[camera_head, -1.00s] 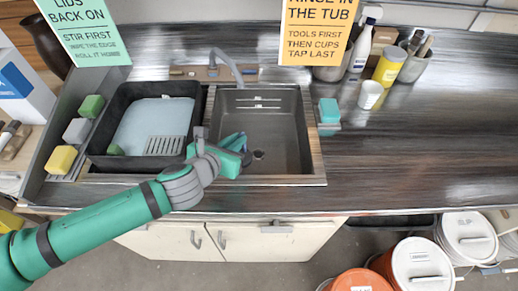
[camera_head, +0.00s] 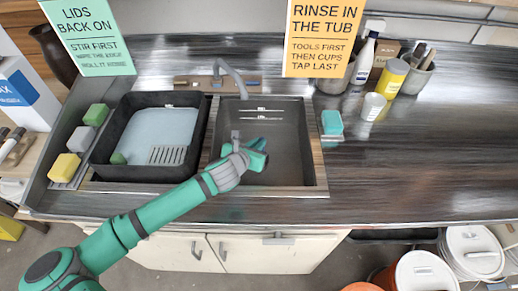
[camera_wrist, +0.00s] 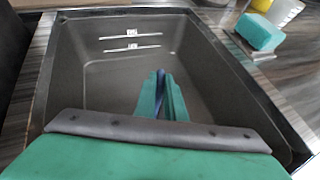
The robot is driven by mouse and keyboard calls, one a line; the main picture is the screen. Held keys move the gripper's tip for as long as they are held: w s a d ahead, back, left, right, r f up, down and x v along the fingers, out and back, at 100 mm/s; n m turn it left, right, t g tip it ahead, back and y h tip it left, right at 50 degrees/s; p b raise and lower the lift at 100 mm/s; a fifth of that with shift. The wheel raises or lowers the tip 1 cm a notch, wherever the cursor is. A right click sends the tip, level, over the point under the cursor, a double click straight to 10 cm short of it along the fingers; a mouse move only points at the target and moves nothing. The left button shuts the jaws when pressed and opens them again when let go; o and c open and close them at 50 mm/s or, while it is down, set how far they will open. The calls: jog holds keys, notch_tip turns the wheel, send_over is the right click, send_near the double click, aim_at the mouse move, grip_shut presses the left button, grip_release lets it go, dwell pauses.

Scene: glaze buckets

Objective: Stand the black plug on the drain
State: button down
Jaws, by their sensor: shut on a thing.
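My gripper (camera_head: 258,152) is inside the grey sink basin (camera_head: 290,135), over its middle. In the wrist view my gripper (camera_wrist: 160,82) has its green fingers close together, with a narrow dark strip between them. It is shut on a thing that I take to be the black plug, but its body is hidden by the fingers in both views. The drain is not visible now; my gripper and hand cover that part of the basin floor. I cannot tell how high the fingers are above the floor.
A black tub (camera_head: 100,160) with a pale blue inside stands left of the basin. A faucet (camera_head: 236,78) arches over the back edge. Bottles and a white cup (camera_head: 373,106) stand back right. The right counter is clear.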

jog(key=shift+w+d+f, duration=0.15)
jog(key=shift+w+f, duration=0.5)
jog(key=shift+f, duration=0.1)
jog(key=shift+w+f, duration=0.2)
jog(key=shift+f, duration=1.6)
jog(key=c, duration=1.8)
grip_release()
jog(key=shift+f, duration=0.1)
jog(key=shift+c, duration=0.2)
jog(key=shift+s+r, duration=0.3)
jog(key=shift+r, duration=0.1)
jog(key=v, duration=1.1)
jog(key=shift+a, duration=0.2)
